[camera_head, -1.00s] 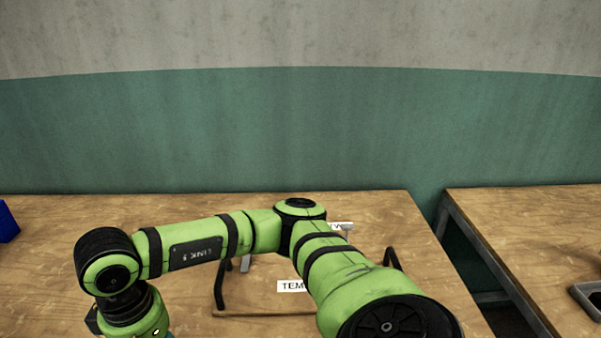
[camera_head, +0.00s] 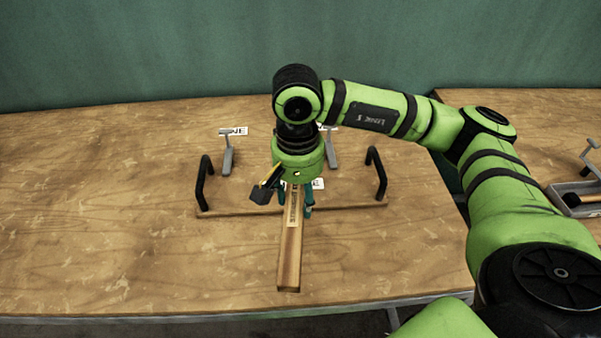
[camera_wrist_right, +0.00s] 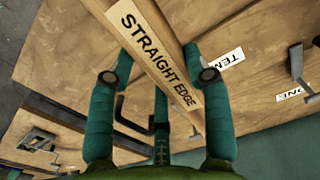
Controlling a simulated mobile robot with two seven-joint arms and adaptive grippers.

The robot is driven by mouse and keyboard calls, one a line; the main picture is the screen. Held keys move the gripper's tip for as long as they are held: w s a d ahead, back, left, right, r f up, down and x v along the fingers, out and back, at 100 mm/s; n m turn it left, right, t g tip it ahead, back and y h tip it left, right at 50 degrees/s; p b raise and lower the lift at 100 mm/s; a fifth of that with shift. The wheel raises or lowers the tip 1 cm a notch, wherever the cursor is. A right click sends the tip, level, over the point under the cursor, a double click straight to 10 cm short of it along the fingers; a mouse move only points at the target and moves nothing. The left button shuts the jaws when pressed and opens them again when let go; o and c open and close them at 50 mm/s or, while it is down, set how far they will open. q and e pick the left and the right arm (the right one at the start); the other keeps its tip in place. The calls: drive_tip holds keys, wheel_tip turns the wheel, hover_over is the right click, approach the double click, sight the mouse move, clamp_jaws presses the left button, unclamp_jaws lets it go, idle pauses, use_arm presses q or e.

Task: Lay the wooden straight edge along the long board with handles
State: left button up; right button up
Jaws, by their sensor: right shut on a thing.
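The wooden straight edge (camera_head: 290,250) is a long bar with a "STRAIGHT EDGE" label. My right gripper (camera_head: 296,205) is shut on it, and its near end points toward the table's front edge. In the right wrist view the straight edge (camera_wrist_right: 150,50) runs between the teal fingers (camera_wrist_right: 158,75). The long board with handles (camera_head: 235,211) lies on the table behind, with a black handle at each end. The straight edge crosses in front of the board's middle at about a right angle; whether they touch I cannot tell. My left gripper is not in view.
Two grey T-shaped clamp-like pieces, one at the left (camera_head: 227,158), stand behind the board near white labels. A second table with a grey tray (camera_head: 577,198) is at the right. The front left of the wooden table (camera_head: 120,240) is clear.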

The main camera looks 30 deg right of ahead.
drive_tip(key=w+d+m+b, duration=0.2)
drive_tip(key=d+m, duration=0.7)
drive_tip(key=m, duration=0.7)
drive_tip(key=shift+m, duration=0.3)
drive_tip(key=w+a+f+p, duration=0.1)
drive_tip(key=w+f, duration=0.1)
drive_tip(key=w, duration=0.1)
drive_tip(key=w+a+f+p, duration=0.1)
drive_tip(key=w+f, duration=0.1)
drive_tip(key=w, duration=0.2)
drive_tip(key=w+a+f+p, duration=0.1)
drive_tip(key=w+f, duration=0.1)
drive_tip(key=w, duration=0.1)
drive_tip(key=shift+w+a+p, duration=0.15)
drive_tip(key=shift+a+p, duration=0.15)
drive_tip(key=shift+p, duration=0.1)
drive_tip(key=shift+w+f, duration=0.1)
drive_tip(key=shift+f, duration=0.15)
wheel_tip(320, 180, down, 3)
drive_tip(key=shift+f+p, duration=0.1)
drive_tip(key=shift+p, duration=0.7)
drive_tip(key=shift+f, duration=0.35)
